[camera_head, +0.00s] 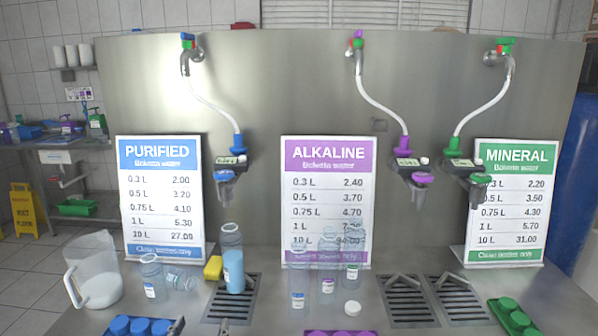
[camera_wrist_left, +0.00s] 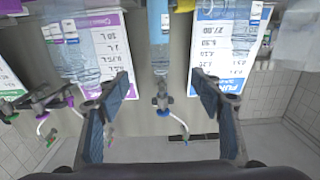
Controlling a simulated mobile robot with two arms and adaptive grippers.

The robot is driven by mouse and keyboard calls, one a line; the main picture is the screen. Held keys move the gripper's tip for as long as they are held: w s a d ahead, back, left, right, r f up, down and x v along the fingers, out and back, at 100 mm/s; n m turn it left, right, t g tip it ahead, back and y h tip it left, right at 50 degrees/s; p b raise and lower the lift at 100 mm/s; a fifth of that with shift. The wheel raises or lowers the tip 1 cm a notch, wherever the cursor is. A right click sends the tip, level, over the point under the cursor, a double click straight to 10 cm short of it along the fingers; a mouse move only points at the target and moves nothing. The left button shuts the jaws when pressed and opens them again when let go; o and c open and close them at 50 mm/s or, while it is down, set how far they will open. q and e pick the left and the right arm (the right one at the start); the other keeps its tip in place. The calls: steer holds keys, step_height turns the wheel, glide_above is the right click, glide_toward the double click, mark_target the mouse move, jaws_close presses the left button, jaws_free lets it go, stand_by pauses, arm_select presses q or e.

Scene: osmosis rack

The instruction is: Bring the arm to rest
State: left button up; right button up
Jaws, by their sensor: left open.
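My left gripper (camera_wrist_left: 160,82) shows in the left wrist view, which is turned upside down. Its two dark fingers are spread wide with nothing gripped between them. A bottle with blue liquid (camera_wrist_left: 158,45) stands beyond the gap between the fingertips, apart from them. In the head view the same bottle (camera_head: 233,270) stands upright on the left drain grate (camera_head: 245,302), below the purified nozzle (camera_head: 228,185). My right gripper is in neither view.
A clear pitcher (camera_head: 92,282), a yellow sponge (camera_head: 213,268) and a tray of blue caps (camera_head: 140,326) are at left. Green caps (camera_head: 512,316) lie at right. Price signs (camera_head: 160,200) stand behind.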

arm_select(q)
steer(key=s+f+g, duration=1)
steer(key=s+f, duration=0.7)
steer(key=s+f+m+g, duration=0.2)
steer(key=s+f+g, duration=0.15)
steer(key=s, duration=0.75)
step_height(320, 180, down, 24)
steer(key=s+g, duration=0.2)
steer(key=s+a+f+g, duration=0.1)
steer(key=s+a+f, duration=0.2)
steer(key=s+f, duration=1.4)
steer(key=shift+f+y, duration=0.3)
steer(key=shift+s, duration=0.1)
